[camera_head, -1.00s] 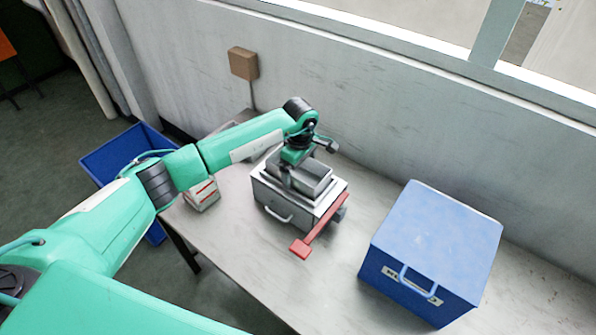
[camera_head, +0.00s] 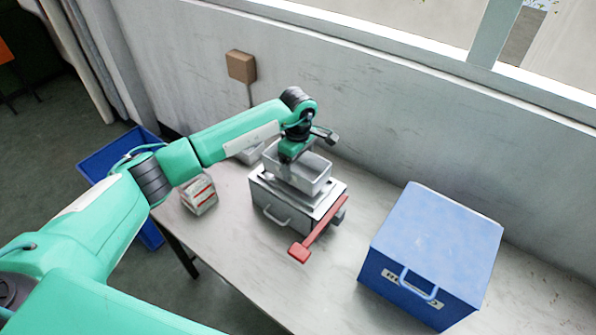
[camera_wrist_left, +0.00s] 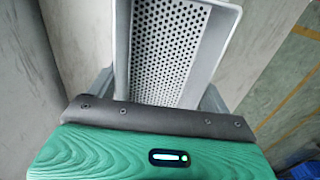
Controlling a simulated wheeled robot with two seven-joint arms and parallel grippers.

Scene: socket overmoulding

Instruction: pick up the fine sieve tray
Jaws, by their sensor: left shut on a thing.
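The fine sieve tray (camera_head: 311,178) is a light grey rectangular tray, seen above the metal box on the table. In the left wrist view its perforated floor (camera_wrist_left: 168,50) and raised side walls fill the upper middle. My left gripper (camera_head: 288,160) is shut on the tray at its left side in the head view, and the tray appears lifted above the box. My right gripper is in neither view.
The grey metal box (camera_head: 279,209) with a front handle stands under the tray, with a red lever (camera_head: 322,229) along its right side. A blue case (camera_head: 436,246) stands to the right. A red-and-white box (camera_head: 199,194) lies left. A blue bin (camera_head: 97,161) is on the floor.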

